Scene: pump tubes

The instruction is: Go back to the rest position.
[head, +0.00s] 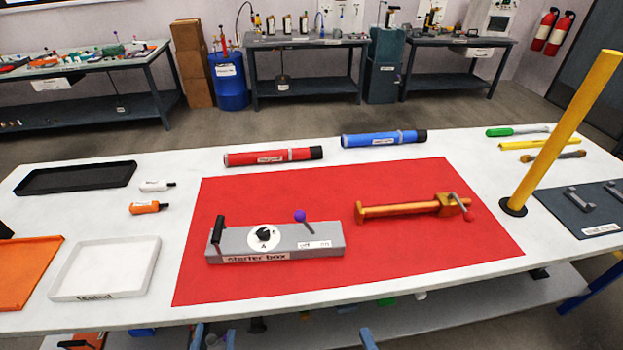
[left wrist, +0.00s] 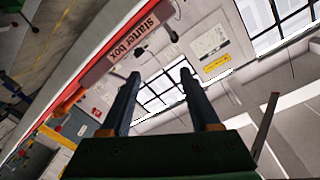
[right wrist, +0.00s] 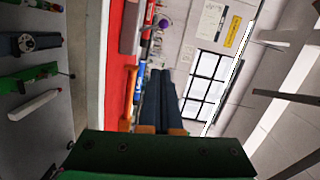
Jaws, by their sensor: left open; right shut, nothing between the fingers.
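My left gripper (head: 213,335) shows at the bottom edge of the head view, below the table's front edge. In the left wrist view its two dark fingers (left wrist: 159,76) stand apart with nothing between them. My right gripper (head: 368,337) shows at the same bottom edge, further right. In the right wrist view its fingers (right wrist: 160,74) are together and hold nothing. The grey starter box (head: 285,241), with a black dial and a purple-knobbed lever, sits on the red mat (head: 400,260). Both grippers are apart from it. Most of both arms is out of the head view.
The white table (head: 110,318) holds an orange crank tool (head: 400,210), red (head: 270,157) and blue (head: 380,139) tubes, a black tray (head: 75,178), a white tray (head: 105,268) and an orange tray (head: 28,270). A yellow post (head: 565,130) stands at right. A shelf lies under the tabletop.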

